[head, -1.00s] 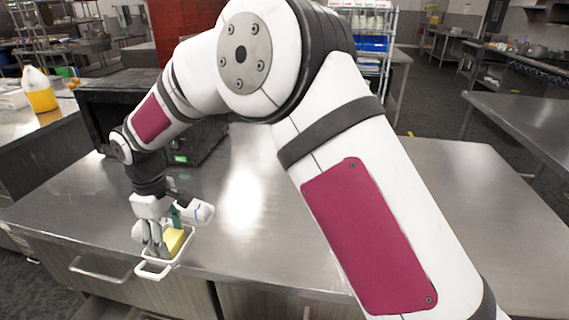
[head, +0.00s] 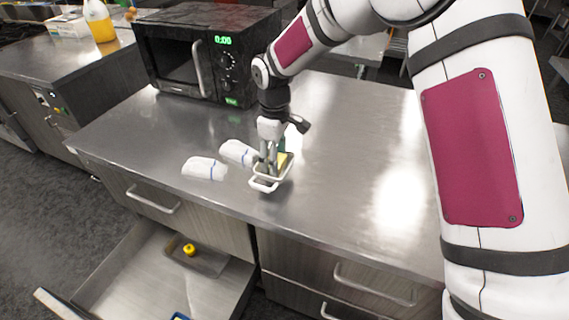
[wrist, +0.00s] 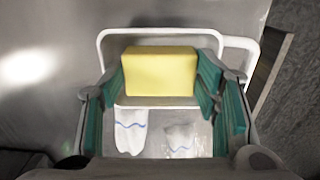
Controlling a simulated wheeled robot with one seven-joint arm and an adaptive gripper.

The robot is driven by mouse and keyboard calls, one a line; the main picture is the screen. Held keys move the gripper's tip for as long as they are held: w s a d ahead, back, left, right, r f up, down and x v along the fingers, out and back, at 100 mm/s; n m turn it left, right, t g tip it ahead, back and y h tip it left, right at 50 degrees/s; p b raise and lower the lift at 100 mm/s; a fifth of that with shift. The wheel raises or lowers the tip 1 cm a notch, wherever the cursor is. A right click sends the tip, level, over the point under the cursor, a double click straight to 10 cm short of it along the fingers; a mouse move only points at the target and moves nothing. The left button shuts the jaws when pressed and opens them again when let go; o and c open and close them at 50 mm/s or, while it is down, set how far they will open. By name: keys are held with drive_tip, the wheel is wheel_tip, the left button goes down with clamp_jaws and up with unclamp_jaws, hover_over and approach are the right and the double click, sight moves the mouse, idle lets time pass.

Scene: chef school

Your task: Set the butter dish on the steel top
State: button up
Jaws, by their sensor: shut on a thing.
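In the wrist view, the dish's white rim (wrist: 150,34) surrounds the butter (wrist: 160,71), and my gripper's teal fingers (wrist: 160,85) sit on both sides of the block.
Two white cloth-like packets (head: 204,168) (head: 238,152) lie left of the dish. A black microwave (head: 205,55) stands at the back left. An open drawer (head: 160,280) below the front edge holds a yellow item (head: 189,249). The steel top to the right is clear.

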sight(284, 159)
drive_tip(key=shift+w+d, duration=0.25)
drive_tip(key=shift+d, duration=0.6)
drive_tip(key=shift+c, duration=0.2)
drive_tip(key=shift+d+f+p, duration=0.2)
drive_tip(key=shift+f+p, duration=0.3)
drive_tip(key=shift+f, duration=1.35)
drive_tip(key=shift+w+f, duration=0.1)
drive_tip(key=shift+f, duration=0.05)
drive_tip(key=o, duration=1.3)
